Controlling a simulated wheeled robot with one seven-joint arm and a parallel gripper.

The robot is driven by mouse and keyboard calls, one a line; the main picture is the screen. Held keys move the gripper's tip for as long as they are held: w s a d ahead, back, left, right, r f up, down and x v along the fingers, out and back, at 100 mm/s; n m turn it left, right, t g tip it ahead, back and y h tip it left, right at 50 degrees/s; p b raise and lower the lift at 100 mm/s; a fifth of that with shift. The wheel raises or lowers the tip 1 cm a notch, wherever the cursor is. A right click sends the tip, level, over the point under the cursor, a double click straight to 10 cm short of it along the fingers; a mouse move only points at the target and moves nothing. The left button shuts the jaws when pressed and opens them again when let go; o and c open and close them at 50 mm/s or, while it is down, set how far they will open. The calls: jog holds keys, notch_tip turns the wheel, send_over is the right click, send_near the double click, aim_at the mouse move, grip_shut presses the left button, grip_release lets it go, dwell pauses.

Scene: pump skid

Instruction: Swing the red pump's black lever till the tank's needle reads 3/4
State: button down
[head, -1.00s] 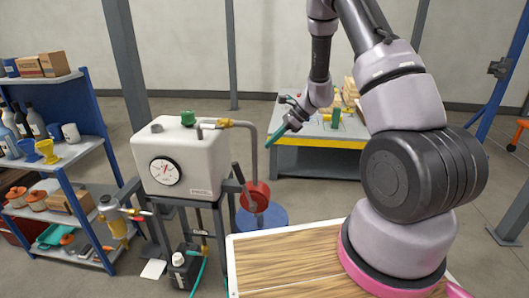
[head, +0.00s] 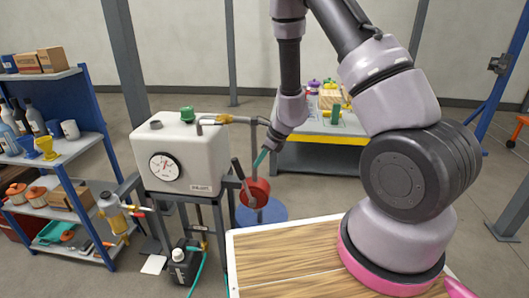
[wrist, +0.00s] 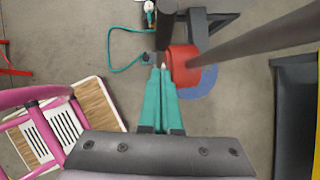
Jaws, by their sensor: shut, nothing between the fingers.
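The white tank (head: 182,158) stands on a dark frame left of centre in the head view. Its round gauge (head: 165,166) faces me, but the needle is too small to read surely. The red pump (head: 260,192) is right of the tank; it also shows in the wrist view (wrist: 181,68). Its black lever (head: 239,172) leans up and to the left in the head view. In the wrist view the lever (wrist: 167,28) is a dark bar beyond my fingertips. My gripper (head: 259,164), with teal fingers (wrist: 161,72), is shut and empty, close above the pump; contact cannot be told.
A grey pipe (wrist: 255,38) rises beside the pump, right of my fingers. A black canister (head: 184,266) with a teal hose stands below the tank. A blue shelf (head: 70,185) is at left, a yellow-edged table (head: 318,138) behind. My wooden deck is in front.

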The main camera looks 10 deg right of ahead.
aim_at(239, 166)
jog(key=a+f, duration=0.1)
jog(key=w+a+f, duration=0.2)
jog(key=a, duration=0.1)
jog(key=shift+w+a, duration=0.1)
jog(key=shift+w, duration=0.15)
jog(key=shift+a, duration=0.1)
jog(key=shift+w+a+f, duration=0.1)
jog(key=shift+w+a, duration=0.1)
jog(key=shift+a, duration=0.35)
jog(key=shift+w+a, duration=0.15)
jog(key=shift+a, duration=0.35)
jog(key=shift+d, duration=0.15)
